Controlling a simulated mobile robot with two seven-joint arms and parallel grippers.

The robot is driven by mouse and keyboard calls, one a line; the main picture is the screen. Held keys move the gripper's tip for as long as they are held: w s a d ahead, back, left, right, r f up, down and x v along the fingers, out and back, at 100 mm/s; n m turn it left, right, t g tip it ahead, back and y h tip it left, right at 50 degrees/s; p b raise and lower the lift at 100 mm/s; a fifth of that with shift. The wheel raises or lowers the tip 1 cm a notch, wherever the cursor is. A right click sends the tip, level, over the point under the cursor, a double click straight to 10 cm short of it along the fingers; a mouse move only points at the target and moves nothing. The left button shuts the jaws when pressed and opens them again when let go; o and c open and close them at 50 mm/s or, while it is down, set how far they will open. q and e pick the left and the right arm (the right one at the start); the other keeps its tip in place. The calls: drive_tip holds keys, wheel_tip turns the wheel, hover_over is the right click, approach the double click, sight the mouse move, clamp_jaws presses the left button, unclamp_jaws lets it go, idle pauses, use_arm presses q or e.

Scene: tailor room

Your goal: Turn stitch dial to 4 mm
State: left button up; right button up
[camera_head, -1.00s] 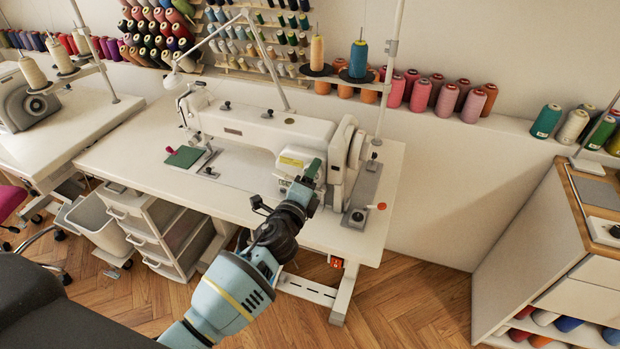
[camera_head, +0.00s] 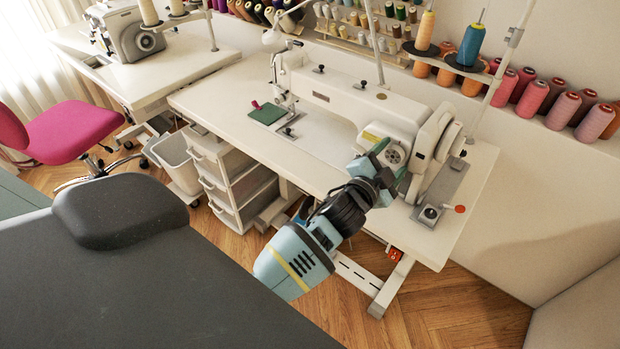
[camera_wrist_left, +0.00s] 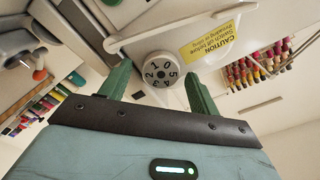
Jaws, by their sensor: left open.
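The white sewing machine (camera_head: 345,98) stands on its table. Its round stitch dial (camera_head: 394,152) faces the front at the right end of the machine. In the left wrist view, the dial (camera_wrist_left: 160,71) is grey with dark numbers around its face, among them 2, 0 and 5; the set value cannot be read surely. My left gripper (camera_head: 378,158) is at the dial, and its green fingers are open. In the left wrist view, the fingers of the left gripper (camera_wrist_left: 157,70) stand on either side of the dial, with gaps. My right gripper is not in view.
A yellow caution label (camera_wrist_left: 215,42) and a white lever (camera_wrist_left: 145,35) are close to the dial. A knee-high drawer unit (camera_head: 232,178) stands under the table's left part. A pink chair (camera_head: 72,132) is at the left. Thread cones (camera_head: 470,45) stand behind the machine.

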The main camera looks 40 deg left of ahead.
use_arm(q)
drive_tip(key=s+f+n+g+p, duration=0.1)
drive_tip(key=s+f+g, duration=0.1)
drive_tip(key=s+f, duration=0.3)
drive_tip(key=s+a+f+n+g+p, duration=0.1)
drive_tip(key=s+f, duration=0.4)
drive_tip(key=s, duration=0.9)
drive_tip(key=s+f+n+g+p, duration=0.2)
drive_tip(key=s+f, duration=0.3)
drive_tip(key=s, duration=0.4)
drive_tip(key=shift+s+a+g+h, duration=0.2)
drive_tip(key=shift+s+g+h, duration=0.2)
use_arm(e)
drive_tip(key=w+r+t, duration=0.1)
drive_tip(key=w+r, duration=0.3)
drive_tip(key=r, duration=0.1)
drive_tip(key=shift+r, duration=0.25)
use_arm(q)
drive_tip(key=shift+f, duration=0.1)
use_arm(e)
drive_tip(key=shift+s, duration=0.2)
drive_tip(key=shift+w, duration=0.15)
